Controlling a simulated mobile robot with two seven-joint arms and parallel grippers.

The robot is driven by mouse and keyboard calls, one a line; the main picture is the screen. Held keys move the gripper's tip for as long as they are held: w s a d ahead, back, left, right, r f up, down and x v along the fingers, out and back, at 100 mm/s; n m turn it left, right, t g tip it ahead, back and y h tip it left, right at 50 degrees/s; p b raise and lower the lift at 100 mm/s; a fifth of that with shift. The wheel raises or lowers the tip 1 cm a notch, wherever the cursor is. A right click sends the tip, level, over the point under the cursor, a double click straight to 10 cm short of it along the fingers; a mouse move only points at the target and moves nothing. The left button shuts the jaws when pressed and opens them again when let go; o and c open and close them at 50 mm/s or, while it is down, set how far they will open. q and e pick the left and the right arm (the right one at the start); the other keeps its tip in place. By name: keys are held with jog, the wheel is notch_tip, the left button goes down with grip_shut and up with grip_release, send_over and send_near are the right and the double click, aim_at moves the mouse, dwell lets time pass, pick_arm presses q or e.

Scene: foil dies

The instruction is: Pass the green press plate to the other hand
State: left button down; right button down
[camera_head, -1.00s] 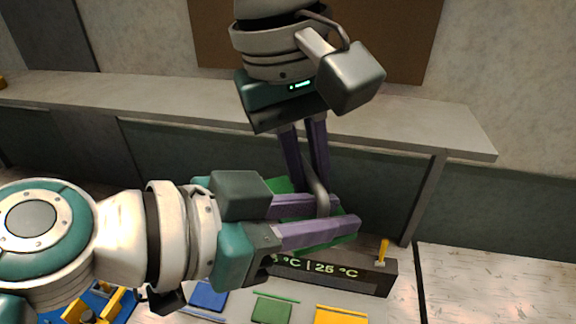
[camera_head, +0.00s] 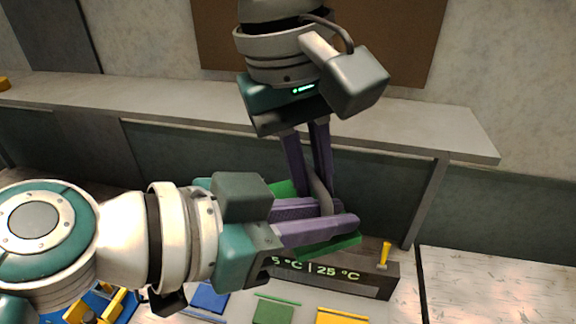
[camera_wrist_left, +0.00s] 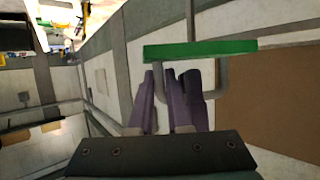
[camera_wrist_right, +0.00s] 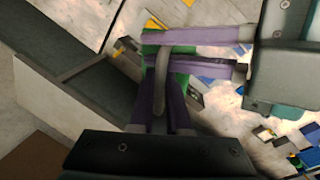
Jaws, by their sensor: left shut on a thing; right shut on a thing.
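The green press plate (camera_head: 338,246) is a flat green slab with a grey bar handle (camera_head: 321,192). It is held in the air by the handle, above the panel with the temperature display. My left gripper (camera_head: 335,214) comes in from the left and is shut on the handle. My right gripper (camera_head: 309,190) reaches down from above and is shut on the same handle, its fingers crossing the left ones. The plate shows edge-on in the left wrist view (camera_wrist_left: 200,49) and partly behind the fingers in the right wrist view (camera_wrist_right: 182,78). Fingers hide part of the handle.
The display block (camera_head: 340,275) stands just below the plate, with a yellow peg (camera_head: 385,254) on it. Blue (camera_head: 209,296), green (camera_head: 273,313) and yellow (camera_head: 341,316) patches lie in front. A long grey counter (camera_head: 420,125) runs behind my arms.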

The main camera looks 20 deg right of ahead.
jog(key=shift+w+r, duration=0.1)
jog(key=shift+w, duration=0.15)
jog(key=c, duration=0.8)
grip_release()
jog(key=shift+s, duration=0.15)
notch_tip(320, 180, up, 11)
jog(key=a, duration=0.2)
jog(key=d+f+t, duration=0.1)
jog(key=f+t, duration=0.1)
jog(key=s+f+t+y, duration=0.1)
jog(key=f+t, duration=0.1)
jog(key=s+d+f+t+y, duration=0.1)
jog(key=f+t, duration=0.1)
jog(key=shift+s+d+m, duration=0.2)
jog(key=shift+d+m, duration=0.15)
jog(key=shift+m, duration=0.05)
jog(key=s+d+f+n, duration=0.1)
jog(key=s+d+f, duration=0.1)
jog(key=s+f, duration=0.2)
jog(key=s+d+f+n+g, duration=0.1)
jog(key=s+d+f, duration=0.1)
jog(key=s+f, duration=0.2)
jog(key=s+d+f+g, duration=0.1)
jog(key=s+f, duration=0.3)
jog(key=s, duration=0.4)
jog(key=shift+d+n, duration=0.4)
jog(key=shift+d, duration=0.15)
